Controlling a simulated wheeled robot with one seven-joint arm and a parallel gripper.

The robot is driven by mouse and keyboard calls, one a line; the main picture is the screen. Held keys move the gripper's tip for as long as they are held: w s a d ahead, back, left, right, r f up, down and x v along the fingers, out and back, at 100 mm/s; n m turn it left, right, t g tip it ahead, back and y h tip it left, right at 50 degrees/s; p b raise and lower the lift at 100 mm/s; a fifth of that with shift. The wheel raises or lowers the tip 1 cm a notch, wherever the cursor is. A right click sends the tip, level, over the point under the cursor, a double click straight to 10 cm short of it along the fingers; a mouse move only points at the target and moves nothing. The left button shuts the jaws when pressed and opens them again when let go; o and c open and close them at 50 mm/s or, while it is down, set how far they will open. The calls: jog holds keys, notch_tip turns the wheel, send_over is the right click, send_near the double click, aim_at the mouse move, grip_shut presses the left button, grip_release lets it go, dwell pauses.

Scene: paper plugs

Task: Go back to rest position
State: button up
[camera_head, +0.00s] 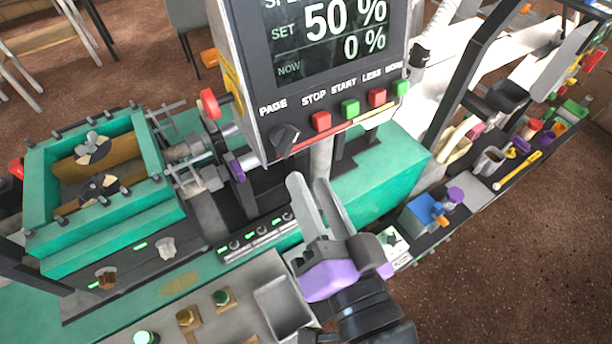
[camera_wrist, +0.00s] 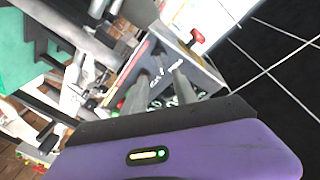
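My gripper (camera_head: 308,183) has a purple body and two grey fingers. In the head view it is raised in front of the control panel (camera_head: 262,92), just below the panel's lower edge. The fingers stand apart with nothing visible between them. In the wrist view the fingers (camera_wrist: 160,80) also show a gap, with part of a dark panel with white lettering behind them. Whether the fingertips touch anything cannot be told. The panel's display reads SET 50 % and NOW 0 %.
A green machine (camera_head: 100,190) with an open hopper stands at left. A grey tray (camera_head: 283,308) and several round buttons lie below my gripper. A shelf with a blue box (camera_head: 425,212) and small coloured items is at right. Brown floor (camera_head: 500,290) is free at lower right.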

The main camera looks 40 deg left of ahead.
jog(key=shift+d, duration=0.1)
dwell(0.5)
jog(key=s+d+f+m+t+h+b, duration=0.1)
jog(key=d+f+t+h, duration=0.25)
jog(key=d, duration=0.65)
jog(key=d+f+m+t+h, duration=0.1)
jog(key=d+f+t+h, duration=0.25)
jog(key=d, duration=0.75)
jog(key=s+d+f+g+h+b, duration=0.1)
jog(key=s+d+f+h, duration=0.3)
jog(key=s, duration=0.4)
jog(key=s+d+f+m+g+h+b, duration=0.1)
jog(key=s+d+f+h, duration=0.3)
jog(key=s+d, duration=0.5)
jog(key=shift+d+f, duration=0.25)
jog(key=shift+f, duration=0.7)
